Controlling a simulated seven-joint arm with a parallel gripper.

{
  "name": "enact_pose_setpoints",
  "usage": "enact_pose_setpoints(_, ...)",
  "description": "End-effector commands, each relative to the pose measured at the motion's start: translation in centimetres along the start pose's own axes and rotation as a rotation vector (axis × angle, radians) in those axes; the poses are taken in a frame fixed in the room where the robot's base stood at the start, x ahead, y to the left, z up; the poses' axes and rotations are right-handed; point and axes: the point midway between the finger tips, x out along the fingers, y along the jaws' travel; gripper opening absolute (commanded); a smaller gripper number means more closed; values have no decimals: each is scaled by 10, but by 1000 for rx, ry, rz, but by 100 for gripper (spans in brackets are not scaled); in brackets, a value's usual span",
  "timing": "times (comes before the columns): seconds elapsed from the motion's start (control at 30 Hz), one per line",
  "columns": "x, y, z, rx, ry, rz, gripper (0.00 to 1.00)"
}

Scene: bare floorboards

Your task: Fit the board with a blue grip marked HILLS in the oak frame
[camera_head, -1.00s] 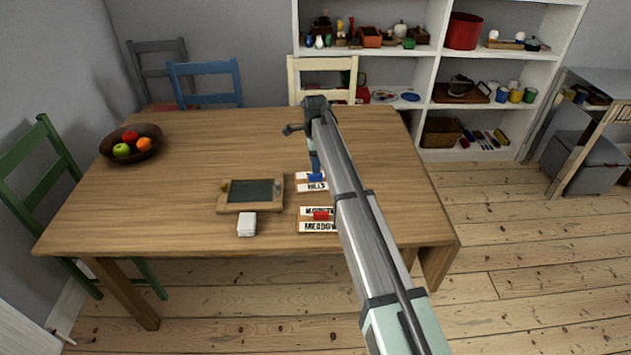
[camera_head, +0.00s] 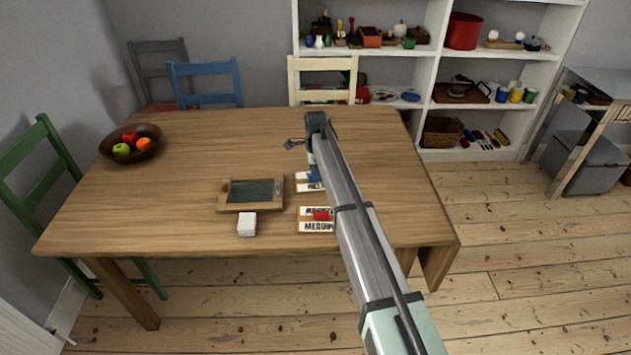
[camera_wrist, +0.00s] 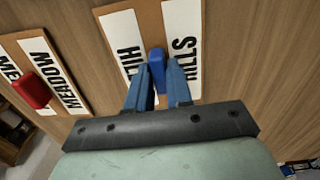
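The HILLS board (camera_wrist: 124,48) is a brown board with two white lettered strips and a blue grip (camera_wrist: 157,68) in its middle. It lies on the table, partly hidden by my arm in the head view (camera_head: 303,187). My gripper (camera_wrist: 159,72) has its blue fingers on either side of the blue grip, with no clear gap, and looks shut on it. I cannot tell whether the board is lifted. The oak frame (camera_head: 223,208), with a dark inset, lies to its left in the head view.
The MEADOW board (camera_head: 317,227) with a red grip lies nearer the table's front edge; it also shows in the wrist view (camera_wrist: 52,72). A fruit bowl (camera_head: 148,153) sits far left. The table's left middle is clear.

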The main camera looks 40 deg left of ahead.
Motion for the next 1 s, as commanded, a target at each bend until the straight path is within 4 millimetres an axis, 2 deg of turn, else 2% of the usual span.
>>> enact_pose_setpoints(0.03,0,0,0,0,0,0,15)
enact_pose_setpoints(0.2,0,0,0,0,0,0,0)
enact_pose_setpoints(0.63,-3,0,0,0,0,0,0)
enact_pose_setpoints(0.77,-16,0,0,0,0,-1,0)
enact_pose_setpoints(1.0,-57,0,0,0,0,-2,0)
